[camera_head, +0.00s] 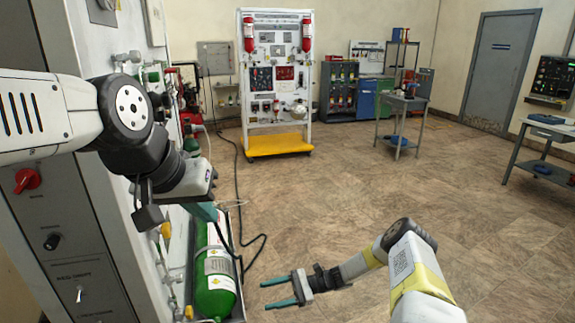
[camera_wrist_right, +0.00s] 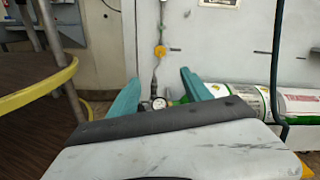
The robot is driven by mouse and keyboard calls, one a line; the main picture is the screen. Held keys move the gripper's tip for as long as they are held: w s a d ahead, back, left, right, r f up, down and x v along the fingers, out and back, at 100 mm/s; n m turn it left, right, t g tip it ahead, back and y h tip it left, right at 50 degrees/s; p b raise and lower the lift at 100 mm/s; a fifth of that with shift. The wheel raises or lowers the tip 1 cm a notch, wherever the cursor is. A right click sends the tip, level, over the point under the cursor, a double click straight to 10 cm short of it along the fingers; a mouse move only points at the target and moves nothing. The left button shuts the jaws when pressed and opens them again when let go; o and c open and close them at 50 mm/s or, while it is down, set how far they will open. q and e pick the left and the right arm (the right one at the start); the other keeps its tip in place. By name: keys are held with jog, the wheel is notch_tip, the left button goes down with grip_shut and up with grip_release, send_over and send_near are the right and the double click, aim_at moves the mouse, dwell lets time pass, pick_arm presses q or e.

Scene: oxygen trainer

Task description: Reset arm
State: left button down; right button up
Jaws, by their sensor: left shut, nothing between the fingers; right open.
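My left arm (camera_head: 140,130) reaches in from the left beside the grey panel, bent downward at the wrist. My left gripper (camera_head: 207,213) is shut, its teal fingers pointing down just above the green gas cylinder (camera_head: 214,285); its tips are partly hidden. My right arm (camera_head: 400,262) comes in from the lower right. My right gripper (camera_head: 265,295) is open and empty, its teal fingers pointing left toward the cylinder, apart from it. In the right wrist view, the open fingers (camera_wrist_right: 160,85) frame a small pressure gauge (camera_wrist_right: 158,103) beyond them.
A grey panel (camera_head: 65,240) with knobs and valves fills the left side. A black hose (camera_head: 240,205) runs over the floor near the cylinder. A white equipment stand (camera_head: 277,80) with a yellow base stands at the back. Workbenches (camera_head: 545,130) stand right. The middle floor is clear.

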jog(key=s+d+r+n+t+h, duration=0.1)
jog(key=d+r+n+h, duration=0.25)
jog(key=r, duration=0.65)
jog(key=d+r+n+t+h, duration=0.15)
jog(key=d+r+h, duration=0.25)
jog(key=r, duration=0.6)
jog(key=s+d+r+n+h, duration=0.1)
jog(key=d+r+n+h, duration=0.25)
jog(key=r, duration=0.65)
jog(key=s+d+r+n+t+h, duration=0.2)
jog(key=s+d+r+t, duration=0.2)
jog(key=s+r, duration=0.4)
jog(key=s+d+r+n+t+h, duration=0.1)
jog(key=s+d+r+t, duration=0.3)
jog(key=s+r, duration=0.4)
jog(key=shift+s+r+n+t+h, duration=0.3)
jog(key=shift+s+h, duration=0.3)
jog(key=shift+s, duration=0.55)
